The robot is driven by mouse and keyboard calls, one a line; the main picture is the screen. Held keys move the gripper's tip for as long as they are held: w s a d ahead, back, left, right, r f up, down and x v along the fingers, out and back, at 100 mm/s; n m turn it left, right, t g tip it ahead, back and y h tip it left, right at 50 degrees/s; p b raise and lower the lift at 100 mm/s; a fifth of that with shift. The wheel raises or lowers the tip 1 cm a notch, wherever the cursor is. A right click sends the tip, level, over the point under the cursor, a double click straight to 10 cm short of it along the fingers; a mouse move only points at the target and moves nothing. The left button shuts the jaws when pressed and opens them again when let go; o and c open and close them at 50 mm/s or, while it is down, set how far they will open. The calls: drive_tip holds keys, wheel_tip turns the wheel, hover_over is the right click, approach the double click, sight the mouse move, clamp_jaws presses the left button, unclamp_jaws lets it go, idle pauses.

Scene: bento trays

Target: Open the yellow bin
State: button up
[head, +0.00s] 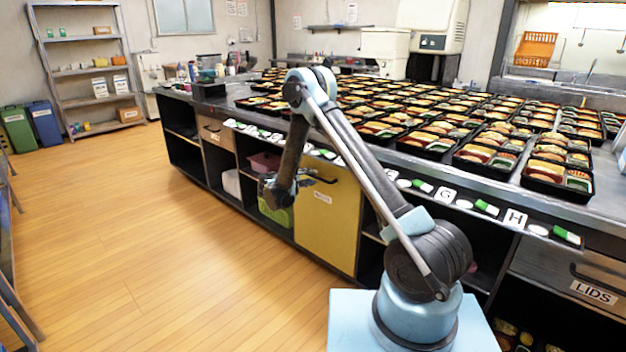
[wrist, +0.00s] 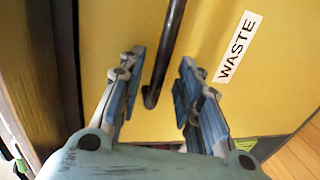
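The yellow bin (head: 327,220) is a flat yellow front set into the counter, with a white label. In the wrist view its yellow face (wrist: 240,90) fills most of the picture, and the label reads WASTE. A dark bar handle (wrist: 167,55) runs down from the top, and its bent lower end lies between my fingers. My gripper (wrist: 153,80) is open, one finger on each side of the handle, with gaps on both sides. In the head view my gripper (head: 275,190) is at the bin's upper left, and it and the arm hide part of the handle (head: 322,180).
Open shelves with a green crate (head: 276,212) lie left of the bin. The counter (head: 420,162) above holds many bento trays. A drawer labelled LIDS (head: 592,291) is at the right. The wooden floor (head: 180,240) in front is clear.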

drive_tip(key=shift+x, duration=1)
clamp_jaws()
